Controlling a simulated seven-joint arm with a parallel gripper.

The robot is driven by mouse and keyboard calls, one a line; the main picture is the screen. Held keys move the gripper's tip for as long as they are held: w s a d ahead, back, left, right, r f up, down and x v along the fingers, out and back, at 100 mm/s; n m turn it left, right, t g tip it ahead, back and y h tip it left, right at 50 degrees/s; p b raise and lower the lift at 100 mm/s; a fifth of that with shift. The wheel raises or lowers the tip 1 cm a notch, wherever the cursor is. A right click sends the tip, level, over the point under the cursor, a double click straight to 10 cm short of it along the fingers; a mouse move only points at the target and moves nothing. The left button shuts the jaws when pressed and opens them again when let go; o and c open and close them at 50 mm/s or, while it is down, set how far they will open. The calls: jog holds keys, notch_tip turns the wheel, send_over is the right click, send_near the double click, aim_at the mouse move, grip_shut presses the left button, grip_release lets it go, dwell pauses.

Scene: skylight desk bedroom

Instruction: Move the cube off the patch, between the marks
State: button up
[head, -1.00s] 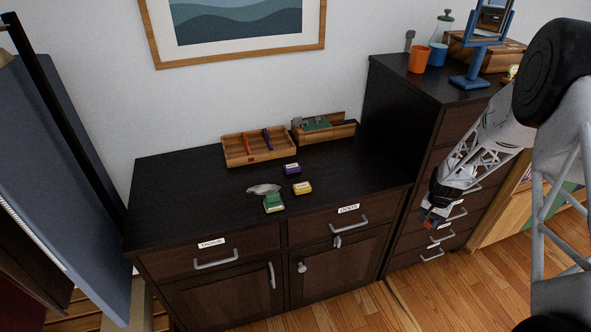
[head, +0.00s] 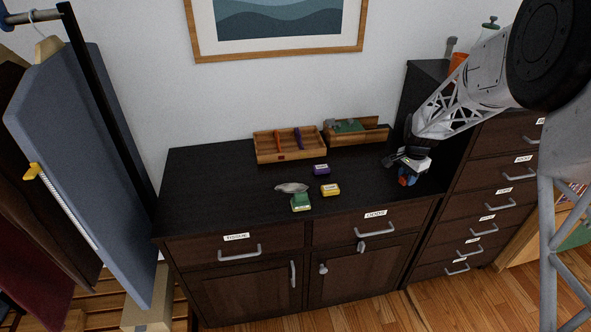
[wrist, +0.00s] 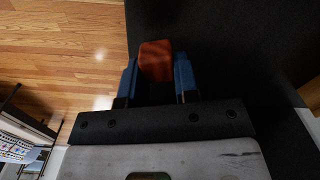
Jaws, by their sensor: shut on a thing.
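An orange-red cube (wrist: 156,60) sits between the two blue fingers of my gripper (wrist: 156,80) in the wrist view. The fingers are shut on it. In the head view my gripper (head: 407,180) is at the right end of the dark dresser top (head: 225,185), pointing down. The cube shows there only as a small reddish bit between the fingers. I cannot tell how high it is above the top. I cannot make out a patch or any marks in either view.
A wooden divided tray (head: 290,154) and a wooden box (head: 372,138) stand at the back. A purple box (head: 321,169), a yellow box (head: 330,189), a green box (head: 301,203) and a grey object (head: 291,187) lie mid-top. The dresser's left part is clear. A taller drawer cabinet (head: 495,180) stands right.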

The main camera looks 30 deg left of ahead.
jog(key=s+a+r+m, duration=0.1)
jog(key=s+a, duration=0.3)
jog(key=a, duration=0.7)
jog(key=s+a+r+m, duration=0.1)
jog(key=s+a+r, duration=0.2)
jog(key=a, duration=0.7)
jog(key=s+a+r+m, duration=0.1)
jog(key=s+a+r, duration=0.1)
jog(key=s+a, duration=0.5)
jog(key=a, duration=0.4)
jog(key=shift+a, duration=0.3)
jog(key=shift+f, duration=0.1)
send_over(302, 179)
jog(key=shift+f, duration=3.05)
jog(key=shift+f, duration=1.9)
jog(key=shift+f, duration=0.1)
jog(key=o, duration=0.9)
